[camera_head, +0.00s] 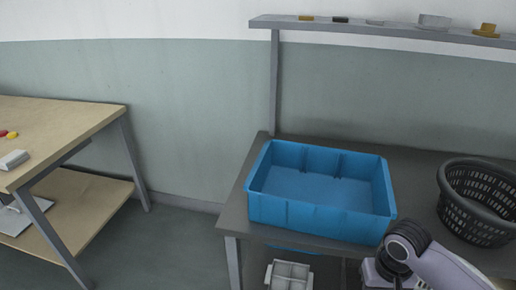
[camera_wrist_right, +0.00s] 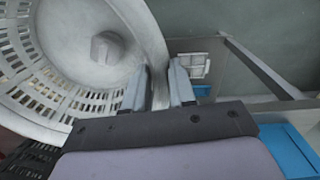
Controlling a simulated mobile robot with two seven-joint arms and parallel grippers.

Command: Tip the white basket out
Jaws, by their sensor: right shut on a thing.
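The white basket (camera_wrist_right: 62,98) fills the left of the right wrist view, tilted, with slotted walls and a round floor. A grey blocky lump (camera_wrist_right: 107,47) shows against its floor; I cannot tell if it is loose. My right gripper (camera_wrist_right: 158,90) is shut on the basket's rim, which passes between its two fingers. In the head view only my right arm shows at the bottom right; its jaws and the white basket are not visible there. My left gripper is not in view.
An open blue bin (camera_head: 322,218), seemingly empty, stands on the grey table (camera_head: 410,163). A dark slotted basket (camera_head: 478,210) stands to its right. A shelf (camera_head: 385,30) with small items runs above. A wooden table (camera_head: 75,117) is at left, with clear floor between.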

